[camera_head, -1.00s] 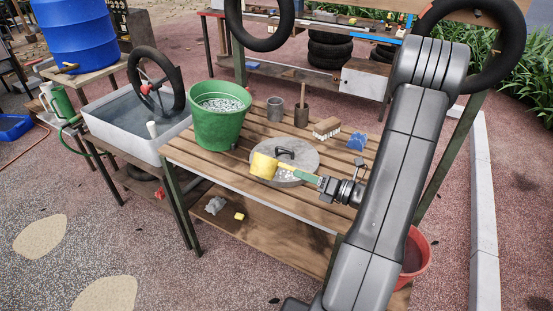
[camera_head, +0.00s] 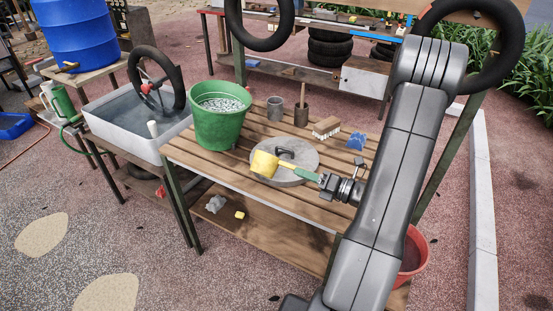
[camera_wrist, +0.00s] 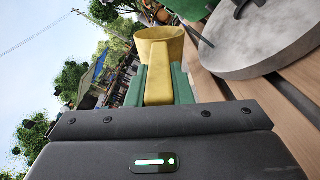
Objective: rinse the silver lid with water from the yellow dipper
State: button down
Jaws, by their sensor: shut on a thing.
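The silver lid (camera_head: 299,172), a round grey disc with a dark handle (camera_head: 285,153), lies flat on the slatted wooden table. The dipper's cup is over the left part of the lid in the head view. In the wrist view the dipper (camera_wrist: 158,60) extends ahead of the gripper, with the lid (camera_wrist: 265,45) to its right. I cannot see whether water is in the dipper.
A green bucket (camera_head: 219,130) with pale, glittering contents stands left of the lid. A white water basin (camera_head: 113,135) is further left.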

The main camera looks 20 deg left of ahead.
jog(key=shift+w+r+m+p, duration=0.25)
jog(key=shift+r+m+p, duration=0.1)
jog(key=shift+m+p, duration=0.65)
jog(key=shift+w+r+m+p, duration=0.3)
jog(key=shift+m+p, duration=0.55)
jog(key=shift+m, duration=0.25)
dwell(1.1)
jog(key=shift+w+d+r+m+p, duration=0.15)
jog(key=shift+w+m+p, duration=0.65)
jog(key=shift+p, duration=0.8)
jog(key=shift+m+p, duration=0.4)
jog(key=shift+p, duration=0.1)
